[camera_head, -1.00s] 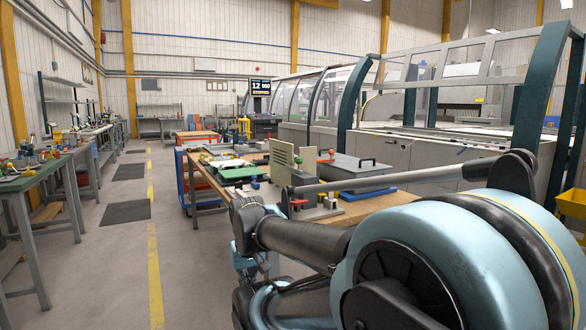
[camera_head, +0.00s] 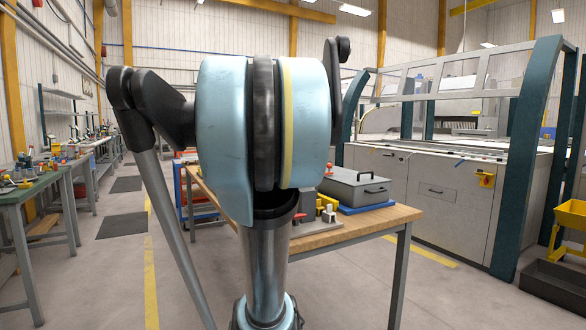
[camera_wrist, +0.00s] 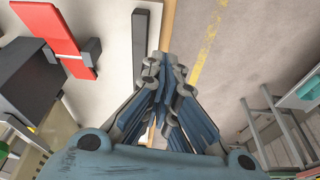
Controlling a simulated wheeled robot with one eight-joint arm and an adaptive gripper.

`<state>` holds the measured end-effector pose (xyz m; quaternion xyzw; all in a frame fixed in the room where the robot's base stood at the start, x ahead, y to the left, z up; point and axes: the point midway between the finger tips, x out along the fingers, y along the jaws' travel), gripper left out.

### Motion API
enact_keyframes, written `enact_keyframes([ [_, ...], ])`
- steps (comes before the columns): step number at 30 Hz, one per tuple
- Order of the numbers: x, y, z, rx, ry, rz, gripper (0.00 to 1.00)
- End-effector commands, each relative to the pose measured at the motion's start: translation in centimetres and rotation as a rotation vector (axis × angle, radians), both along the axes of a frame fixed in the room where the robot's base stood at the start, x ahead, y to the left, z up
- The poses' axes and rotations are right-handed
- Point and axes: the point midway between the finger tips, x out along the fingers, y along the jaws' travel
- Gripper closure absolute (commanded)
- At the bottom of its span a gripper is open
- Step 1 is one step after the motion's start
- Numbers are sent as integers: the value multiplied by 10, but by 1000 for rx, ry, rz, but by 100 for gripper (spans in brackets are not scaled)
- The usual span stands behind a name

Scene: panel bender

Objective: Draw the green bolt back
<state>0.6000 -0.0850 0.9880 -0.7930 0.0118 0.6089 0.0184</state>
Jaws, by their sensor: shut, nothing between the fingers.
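I cannot make out the green bolt in either view; my raised arm covers much of the workbench (camera_head: 368,222) in the head view. Part of a small fixture with red and grey pieces (camera_head: 327,209) shows just right of my arm. In the wrist view my gripper (camera_wrist: 165,62) is shut with its fingers together and empty. A red bar-shaped part (camera_wrist: 50,30) with a dark clamp-like piece lies at upper left, apart from the fingers. A dark block (camera_wrist: 28,80) is below it. Small green patches (camera_wrist: 5,152) at the lower left edge cannot be identified.
A grey case with a handle (camera_head: 355,188) sits on the workbench. The large panel bender (camera_head: 425,190) stands at right, with a yellow bin (camera_head: 568,222) near it. A green-topped bench (camera_head: 35,190) is at left. Floor is clear in the left aisle.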

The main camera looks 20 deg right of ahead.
Motion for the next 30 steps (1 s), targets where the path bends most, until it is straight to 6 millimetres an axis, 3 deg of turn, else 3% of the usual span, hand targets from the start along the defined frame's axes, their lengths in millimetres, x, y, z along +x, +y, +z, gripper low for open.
enact_keyframes([
  [6, 43, -44, 53, 0, -21, -24, 100],
  [18, 108, -140, 135, -10, -61, -59, 100],
  [24, 128, -185, 164, -17, -78, -73, 100],
  [30, 136, -210, 178, -22, -88, -81, 100],
])
